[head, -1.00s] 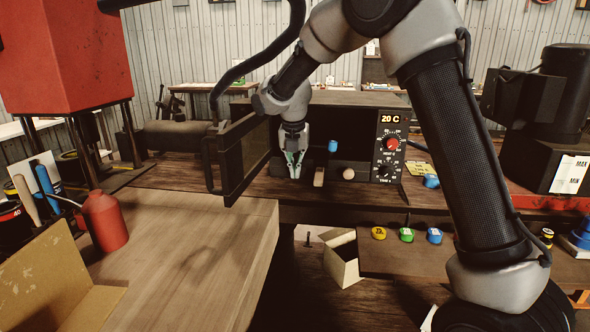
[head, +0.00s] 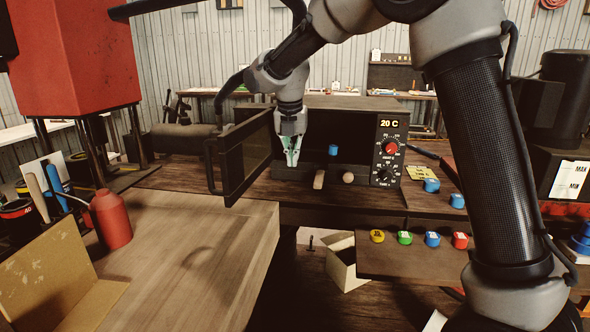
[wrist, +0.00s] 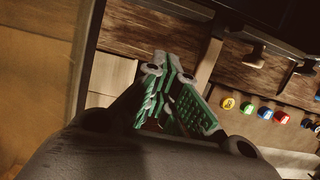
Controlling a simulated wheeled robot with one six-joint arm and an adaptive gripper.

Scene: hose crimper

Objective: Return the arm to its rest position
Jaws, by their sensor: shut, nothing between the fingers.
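My gripper (head: 291,158) hangs fingers-down in front of the oven (head: 345,143), near its opened door (head: 246,157). Its green-padded fingers are closed together with nothing between them, as the wrist view also shows (wrist: 165,85). My arm reaches in from the upper right and bends down to the gripper. The oven display reads 20 C.
A blue piece (head: 333,150) shows at the oven. Several coloured caps, such as the yellow one (head: 377,236), line a lower shelf. An open cardboard box (head: 345,262) sits below. A red bottle (head: 110,219) stands left; the wooden bench (head: 200,240) is mostly clear.

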